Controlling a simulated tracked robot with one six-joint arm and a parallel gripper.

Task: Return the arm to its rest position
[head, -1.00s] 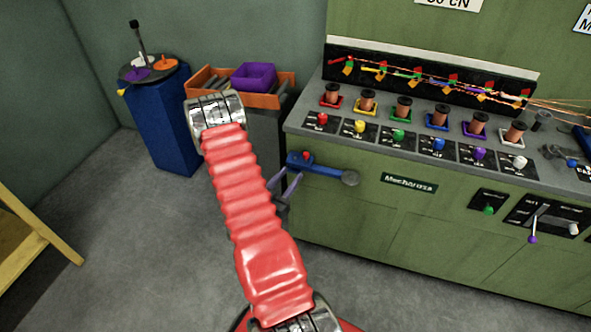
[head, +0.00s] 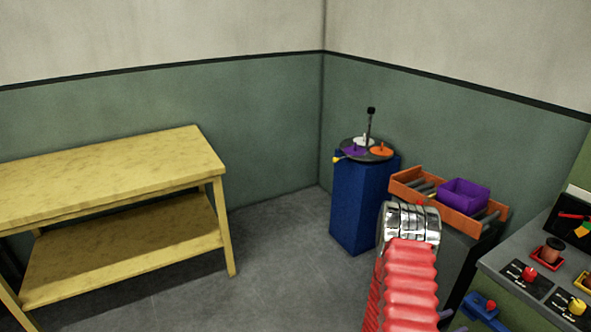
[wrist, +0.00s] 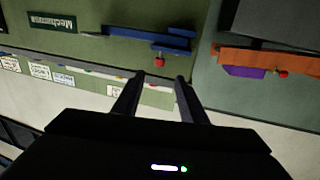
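My gripper (wrist: 158,77) shows in the wrist view as two dark fingers held apart, with nothing between them. It is open and empty. In the head view my arm is bent up with its red sleeve and metal joint at the lower right, and the gripper is mostly hidden behind it. The wrist view looks upside down toward the green machine (wrist: 110,52), with its blue lever (wrist: 150,38) and red knob beyond the fingers. No contact with either is visible.
A yellow workbench (head: 120,175) stands at left. A blue pedestal (head: 362,210) with a round spool tray is in the corner. An orange tray (head: 433,201) with a purple bin (head: 464,195) lies behind my arm. The machine's counter (head: 530,260) is at right. Floor between bench and pedestal is clear.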

